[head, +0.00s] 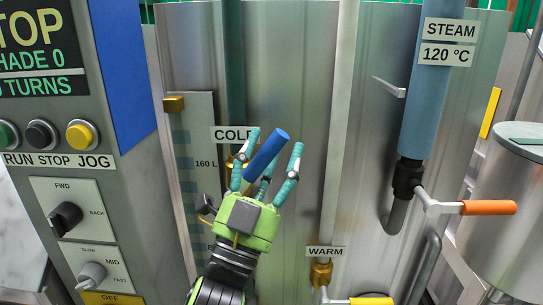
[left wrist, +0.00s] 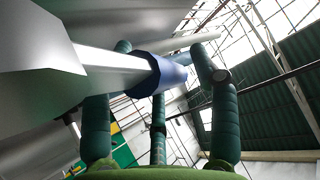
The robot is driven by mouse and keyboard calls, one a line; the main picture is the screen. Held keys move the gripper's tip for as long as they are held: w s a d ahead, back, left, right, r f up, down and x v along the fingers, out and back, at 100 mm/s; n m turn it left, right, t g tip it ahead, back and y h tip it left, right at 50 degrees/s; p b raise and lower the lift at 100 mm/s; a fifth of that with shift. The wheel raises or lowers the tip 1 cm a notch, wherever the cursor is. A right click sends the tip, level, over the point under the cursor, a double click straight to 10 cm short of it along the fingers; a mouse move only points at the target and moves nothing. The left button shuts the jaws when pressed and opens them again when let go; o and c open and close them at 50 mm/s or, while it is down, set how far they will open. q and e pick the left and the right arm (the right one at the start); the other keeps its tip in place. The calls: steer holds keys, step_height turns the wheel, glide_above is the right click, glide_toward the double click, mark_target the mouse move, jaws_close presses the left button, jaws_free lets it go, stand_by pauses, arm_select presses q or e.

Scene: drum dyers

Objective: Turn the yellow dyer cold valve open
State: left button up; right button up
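The cold valve's blue handle (head: 268,150) slants up to the right below the COLD label (head: 230,134). Its brass body (head: 231,164) is partly hidden by a finger. My left gripper (head: 276,143) is at the handle, its green-teal fingers spread and pointing up. The handle lies between the fingers. In the left wrist view, the blue handle end (left wrist: 165,76) and its pale lever (left wrist: 108,72) show between the fingers of the left gripper (left wrist: 163,62), with a gap beside the right finger. Contact cannot be told. My right gripper is not in view.
A control panel (head: 60,185) with buttons and knobs stands at the left. The warm valve's yellow handle (head: 371,301) is below right. A blue steam pipe (head: 428,90) and an orange-handled steam valve (head: 488,207) are at the right. A level gauge (head: 200,130) is beside the cold valve.

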arm_select(q)
steer(key=shift+a+f, duration=0.1)
steer(key=shift+s+a+f, duration=0.1)
steer(key=shift+s+f, duration=0.1)
steer(key=v, duration=1.1)
steer(key=shift+s, duration=0.2)
